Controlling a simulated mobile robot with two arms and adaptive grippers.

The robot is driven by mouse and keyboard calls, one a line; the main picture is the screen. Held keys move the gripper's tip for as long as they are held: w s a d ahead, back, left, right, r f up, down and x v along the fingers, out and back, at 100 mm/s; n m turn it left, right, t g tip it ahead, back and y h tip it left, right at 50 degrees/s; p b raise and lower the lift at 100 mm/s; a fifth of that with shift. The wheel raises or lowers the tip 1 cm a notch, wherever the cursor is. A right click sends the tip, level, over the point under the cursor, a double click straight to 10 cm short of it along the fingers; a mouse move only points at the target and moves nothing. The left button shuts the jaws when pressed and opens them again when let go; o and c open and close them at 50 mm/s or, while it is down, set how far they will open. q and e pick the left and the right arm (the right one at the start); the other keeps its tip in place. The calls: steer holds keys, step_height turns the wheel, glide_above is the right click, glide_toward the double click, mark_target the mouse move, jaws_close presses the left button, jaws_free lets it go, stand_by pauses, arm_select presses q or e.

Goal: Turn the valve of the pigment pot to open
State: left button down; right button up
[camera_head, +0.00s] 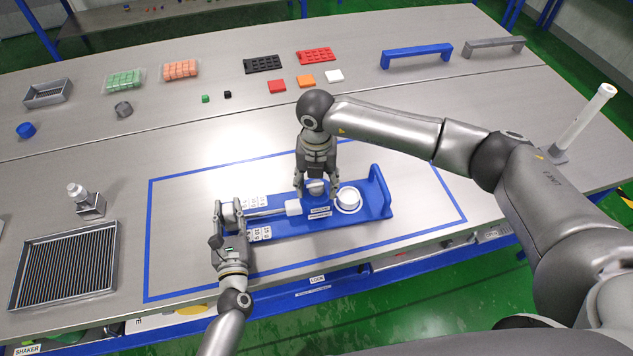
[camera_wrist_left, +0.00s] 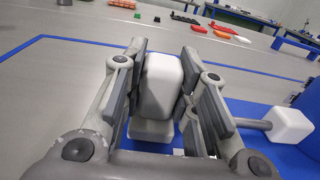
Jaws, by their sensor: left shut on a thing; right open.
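A blue fixture (camera_head: 355,215) lies on the steel table inside a blue outline. Near its middle stands a blue pot (camera_head: 320,198) with labels on its front and a grey knob-like top (camera_head: 316,187), which seems to be the valve. My right gripper (camera_head: 316,182) points down over it, open, with one finger on each side. Whether the fingers touch it cannot be told. My left gripper (camera_head: 229,211) is shut on a white block (camera_wrist_left: 161,85) at the fixture's left end. A rod (camera_head: 265,212) runs from there to a white block (camera_head: 293,207) beside the pot.
A white round cup (camera_head: 348,199) sits on the fixture right of the pot, near an upright blue end wall (camera_head: 380,190). Number labels (camera_head: 260,234) line the fixture's left part. A ribbed tray (camera_head: 65,265) and small bottle (camera_head: 88,203) stand at left. My right arm crosses above the table.

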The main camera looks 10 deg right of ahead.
steer(key=c, duration=1)
steer(key=n, duration=0.4)
steer(key=shift+n, duration=0.3)
steer(key=n, duration=0.4)
steer(key=shift+d+n, duration=0.15)
steer(key=shift+n, duration=0.15)
steer(key=n, duration=0.4)
steer(key=shift+r, duration=0.1)
steer(key=shift+w+n, duration=0.15)
steer(key=shift+n, duration=2.25)
